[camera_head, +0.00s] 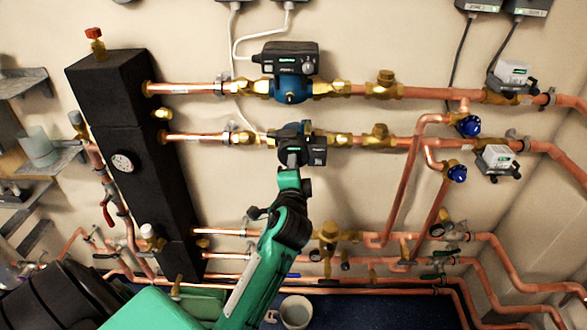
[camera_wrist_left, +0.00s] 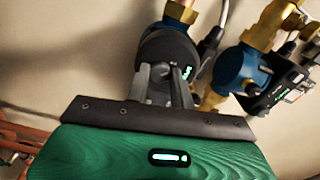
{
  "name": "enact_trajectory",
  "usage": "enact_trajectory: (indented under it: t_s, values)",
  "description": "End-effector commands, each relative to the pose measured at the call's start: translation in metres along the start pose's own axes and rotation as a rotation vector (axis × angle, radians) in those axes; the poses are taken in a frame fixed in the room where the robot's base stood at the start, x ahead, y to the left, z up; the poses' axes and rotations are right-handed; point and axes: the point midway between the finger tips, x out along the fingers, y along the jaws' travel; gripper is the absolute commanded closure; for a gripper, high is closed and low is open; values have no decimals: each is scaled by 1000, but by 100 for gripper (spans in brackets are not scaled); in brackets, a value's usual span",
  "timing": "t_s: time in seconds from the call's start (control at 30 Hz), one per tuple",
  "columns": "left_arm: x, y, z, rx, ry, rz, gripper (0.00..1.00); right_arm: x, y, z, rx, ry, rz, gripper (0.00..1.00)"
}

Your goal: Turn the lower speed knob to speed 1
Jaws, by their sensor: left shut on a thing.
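The lower pump (camera_head: 297,132) is a blue body with a dark control box, set in the lower of the two upper copper pipes. My left gripper (camera_head: 291,163) reaches up to the front of this pump from below. In the left wrist view its two grey fingers (camera_wrist_left: 165,84) are shut at the round black front part (camera_wrist_left: 167,47) of a pump, with a small green-lit label beside them. The lower speed knob itself is hidden between the fingers, so its setting cannot be read. My right gripper is not in view.
The upper pump (camera_head: 288,85) with its black control box sits just above. Brass valves (camera_head: 381,132) flank the pumps. A tall black manifold block (camera_head: 137,160) stands at left. A mug (camera_head: 296,311) is below.

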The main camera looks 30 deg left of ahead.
Motion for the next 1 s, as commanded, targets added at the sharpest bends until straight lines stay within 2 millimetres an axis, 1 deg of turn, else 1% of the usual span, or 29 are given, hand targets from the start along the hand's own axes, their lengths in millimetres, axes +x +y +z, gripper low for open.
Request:
enact_trajectory:
  t_s: [0.2, 0.57, 0.6, 0.67, 0.7, 1.0]
  values:
    - [0, 2, 0, -33, -1, 4, 100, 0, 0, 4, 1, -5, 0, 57]
    - [0, 2, 0, -36, -1, 4, 100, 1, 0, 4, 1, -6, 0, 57]
    - [0, 2, 0, -36, -1, 4, 75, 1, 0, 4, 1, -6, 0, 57]
    - [0, 2, 0, -36, -1, 4, 63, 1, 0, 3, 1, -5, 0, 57]
    - [0, 2, 0, -36, -1, 4, 55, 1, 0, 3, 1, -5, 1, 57]
    - [-1, 1, 0, -35, 0, 2, 55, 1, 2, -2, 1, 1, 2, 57]
